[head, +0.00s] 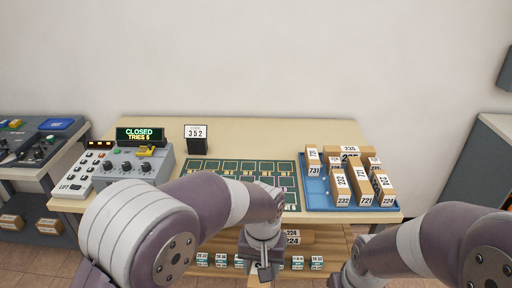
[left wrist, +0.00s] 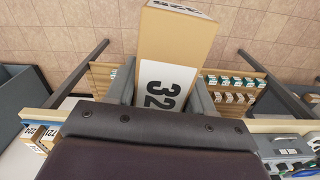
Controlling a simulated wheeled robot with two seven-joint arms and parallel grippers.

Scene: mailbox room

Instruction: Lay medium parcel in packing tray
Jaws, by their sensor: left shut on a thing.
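My left gripper (head: 264,270) is at the front of the table, in front of its edge and low in the head view. In the left wrist view its two fingers (left wrist: 160,97) are shut on a tan parcel (left wrist: 178,40) with a white label, partly readable as 32. In the head view the parcel is mostly hidden by the gripper and cut off by the bottom edge. A blue tray (head: 318,200) stands on the table's right side and holds several numbered tan parcels. My right arm comes in at the lower right; its fingertips are not clearly visible.
A green mat with outlined cells (head: 240,170) lies left of the blue tray. A control box (head: 135,165) with a CLOSED sign (head: 140,134) and a 352 card (head: 196,133) stand further left. Shelves with small boxes (head: 298,262) are under the table. The table's back strip is mostly clear.

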